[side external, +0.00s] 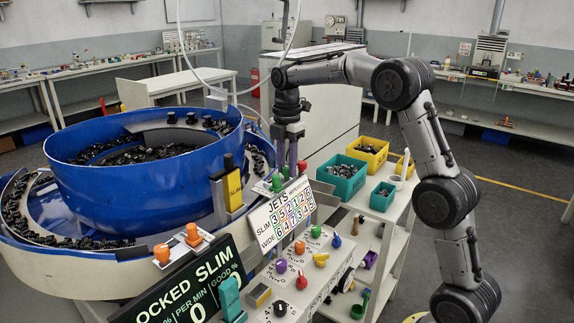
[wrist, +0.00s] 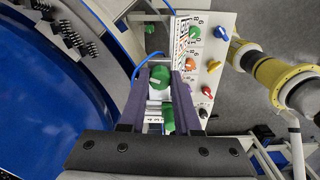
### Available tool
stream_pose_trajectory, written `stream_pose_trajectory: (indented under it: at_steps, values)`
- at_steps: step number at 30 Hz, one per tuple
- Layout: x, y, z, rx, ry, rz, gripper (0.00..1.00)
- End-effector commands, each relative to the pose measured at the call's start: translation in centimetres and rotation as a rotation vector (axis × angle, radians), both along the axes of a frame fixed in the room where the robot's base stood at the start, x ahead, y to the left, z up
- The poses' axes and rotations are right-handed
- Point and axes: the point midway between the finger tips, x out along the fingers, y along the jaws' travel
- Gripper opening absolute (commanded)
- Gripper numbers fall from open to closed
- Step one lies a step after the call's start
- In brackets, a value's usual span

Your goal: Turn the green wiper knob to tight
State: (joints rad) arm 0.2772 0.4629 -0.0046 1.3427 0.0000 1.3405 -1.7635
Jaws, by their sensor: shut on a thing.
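A green knob (wrist: 160,77) with a pale pointer mark sits between the two purple fingers of my gripper (wrist: 160,88) in the wrist view. My gripper is shut on this knob. A second green knob (wrist: 168,118) shows nearer the palm, also between the fingers. In the side view my gripper (side external: 287,168) points down behind the jets board, with small green knobs (side external: 277,183) at its tips; the fingers partly hide that spot. I cannot read a tight mark or tell the knob's setting.
The big blue bowl (side external: 140,185) stands to the left with black parts. The JETS board (side external: 284,214) stands just in front of my gripper. A panel with several coloured knobs, one red (side external: 301,281), lies nearer the camera. Teal (side external: 342,180) and yellow bins (side external: 367,153) sit behind.

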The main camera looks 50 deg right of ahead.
Motion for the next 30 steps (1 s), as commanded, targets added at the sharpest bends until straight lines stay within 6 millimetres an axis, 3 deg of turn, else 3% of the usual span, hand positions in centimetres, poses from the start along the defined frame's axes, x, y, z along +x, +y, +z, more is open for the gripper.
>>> stream_pose_trajectory:
  at_steps: [16, 30]
  values:
    - [0.0, -0.01, 0.09, 0.0, -0.001, -0.078, 0.0]
    - [0.0, -0.01, 0.1, 0.0, -0.002, -0.47, 0.0]
